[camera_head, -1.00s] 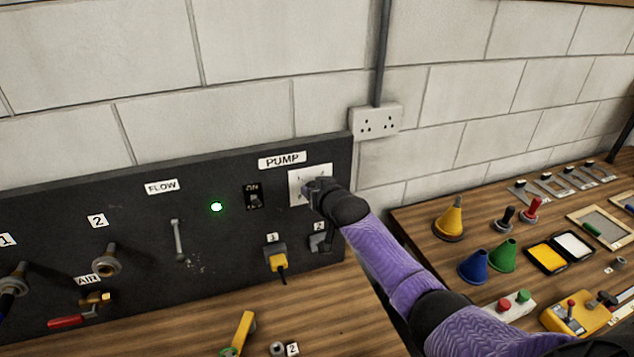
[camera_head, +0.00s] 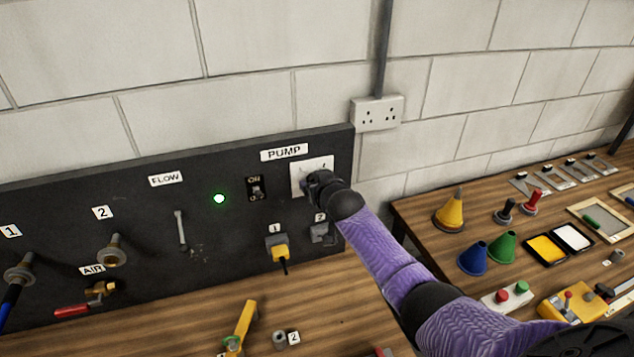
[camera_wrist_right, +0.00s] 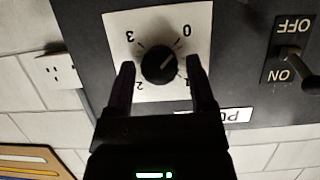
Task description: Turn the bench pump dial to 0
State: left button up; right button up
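The pump dial is a round black knob (camera_wrist_right: 152,72) on a white plate marked 0, 1, 2 and 3. A light mark on the knob slants toward the 0, at upper right in the right wrist view. In the head view the dial plate (camera_head: 299,172) sits under the PUMP label, and my right gripper (camera_head: 312,184) hides the knob. In the right wrist view my right gripper (camera_wrist_right: 161,64) is open, with one finger on each side of the knob and a visible gap to it. My left gripper is not in view.
An ON/OFF switch (camera_head: 256,190) is close left of the dial. A green lamp (camera_head: 219,198) glows beside it. A yellow plug (camera_head: 280,252) sits below on the black panel (camera_head: 150,235). A side bench right holds cones (camera_head: 449,212) and other items.

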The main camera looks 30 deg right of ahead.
jog(key=shift+o, duration=0.5)
jog(key=shift+r, duration=0.1)
jog(key=p+v, duration=0.2)
jog(key=v, duration=0.8)
jog(key=shift+f, duration=0.2)
